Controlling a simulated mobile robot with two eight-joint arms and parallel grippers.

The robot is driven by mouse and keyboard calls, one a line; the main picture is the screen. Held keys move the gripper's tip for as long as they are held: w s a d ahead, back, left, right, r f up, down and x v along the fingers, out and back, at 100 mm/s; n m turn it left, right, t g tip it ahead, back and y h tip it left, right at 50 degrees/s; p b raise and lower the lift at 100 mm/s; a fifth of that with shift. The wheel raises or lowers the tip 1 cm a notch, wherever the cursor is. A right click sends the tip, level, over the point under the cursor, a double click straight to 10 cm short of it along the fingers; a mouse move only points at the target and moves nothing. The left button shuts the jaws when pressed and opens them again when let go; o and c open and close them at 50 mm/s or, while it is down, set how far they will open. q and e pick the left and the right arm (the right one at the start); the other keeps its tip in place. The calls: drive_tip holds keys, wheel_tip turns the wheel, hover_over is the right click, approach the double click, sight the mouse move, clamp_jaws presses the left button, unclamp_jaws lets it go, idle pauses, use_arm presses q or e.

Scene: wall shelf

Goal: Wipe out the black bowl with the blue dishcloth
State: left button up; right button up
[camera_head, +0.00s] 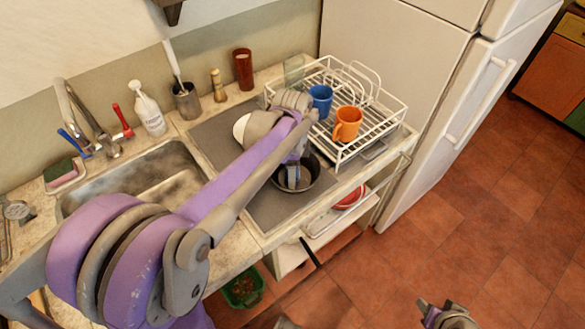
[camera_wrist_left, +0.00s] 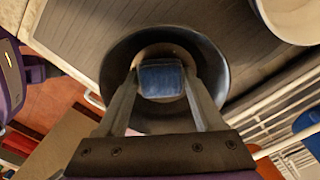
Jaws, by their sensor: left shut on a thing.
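The black bowl (camera_head: 314,178) stands on the grey mat right of the sink, partly hidden by my left arm. In the left wrist view, the bowl (camera_wrist_left: 212,62) surrounds my fingertips. My left gripper (camera_head: 293,181) points down into the bowl. It is shut on the blue dishcloth (camera_wrist_left: 161,80), a small folded pad between the fingertips and over the bowl's paler inside. I cannot tell whether the cloth touches the bowl. The cloth is not discernible in the head view. My right gripper (camera_head: 446,315) is low over the floor at the bottom edge, cut off, its opening unclear.
A white dish rack (camera_head: 385,112) with a blue mug (camera_head: 320,100) and an orange mug (camera_head: 347,124) stands just right of the bowl. A cream rounded dish (camera_head: 241,128) is behind my arm. The sink (camera_head: 150,178) lies left. The counter's front edge is close.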

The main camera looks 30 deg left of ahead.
use_arm(q)
drive_tip(key=shift+d, duration=0.15)
drive_tip(key=shift+d+f, duration=0.1)
drive_tip(key=shift+d, duration=0.2)
drive_tip(key=shift+w+d, duration=0.1)
drive_tip(key=shift+w, duration=0.5)
drive_tip(key=shift+a, duration=0.35)
drive_tip(key=shift+a, duration=0.1)
drive_tip(key=shift+s+a, duration=0.2)
drive_tip(key=shift+a, duration=0.05)
